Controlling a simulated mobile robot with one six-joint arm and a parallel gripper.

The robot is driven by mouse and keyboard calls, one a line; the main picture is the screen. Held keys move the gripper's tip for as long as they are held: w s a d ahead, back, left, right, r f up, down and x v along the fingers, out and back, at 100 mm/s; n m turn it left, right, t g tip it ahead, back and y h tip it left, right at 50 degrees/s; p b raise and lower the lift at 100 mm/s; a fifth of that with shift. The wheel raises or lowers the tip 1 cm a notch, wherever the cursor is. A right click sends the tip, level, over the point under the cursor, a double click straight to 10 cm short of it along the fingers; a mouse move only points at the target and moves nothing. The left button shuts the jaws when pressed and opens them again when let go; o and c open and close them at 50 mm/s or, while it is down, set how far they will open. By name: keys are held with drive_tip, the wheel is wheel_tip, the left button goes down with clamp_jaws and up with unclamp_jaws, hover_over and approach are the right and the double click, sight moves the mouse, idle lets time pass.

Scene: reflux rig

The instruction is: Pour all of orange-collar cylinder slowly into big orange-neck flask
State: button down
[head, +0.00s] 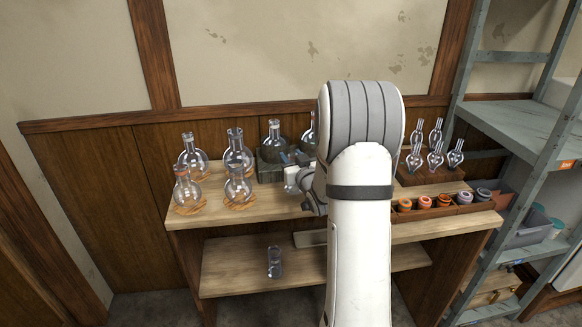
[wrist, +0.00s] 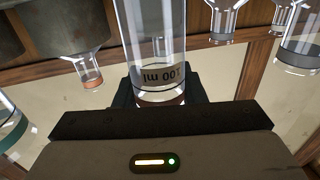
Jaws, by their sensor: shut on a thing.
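In the wrist view my gripper (wrist: 158,92) is shut on a clear glass cylinder (wrist: 156,38) with a volume mark and an orange band near the jaws. The cylinder's far end runs out of the picture, and I cannot tell how much liquid it holds. The wrist picture is upside down, with flask necks pointing down. An orange-neck flask (wrist: 90,78) shows there beside the cylinder, apart from it, below a grey round body. In the head view an orange-neck flask (head: 187,192) stands at the front left of the bench. My arm hides most of the gripper there.
Other flasks (head: 239,188) stand on cork rings at the bench's left. A dark block (head: 270,170) holds another flask. Small bulbed glassware (head: 435,158) and a row of coloured rings (head: 444,201) are at the right. A glass (head: 274,262) stands on the lower shelf. A metal rack (head: 470,60) bounds the right.

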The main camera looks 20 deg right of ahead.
drive_tip(key=shift+f+b, duration=0.35)
drive_tip(key=shift+f, duration=0.9)
drive_tip(key=shift+f+b, duration=0.25)
drive_tip(key=shift+b, duration=0.1)
drive_tip(key=c, duration=0.9)
unclamp_jaws()
drive_tip(key=shift+r, duration=0.1)
drive_tip(key=shift+r+p, duration=0.1)
drive_tip(key=shift+p, duration=0.55)
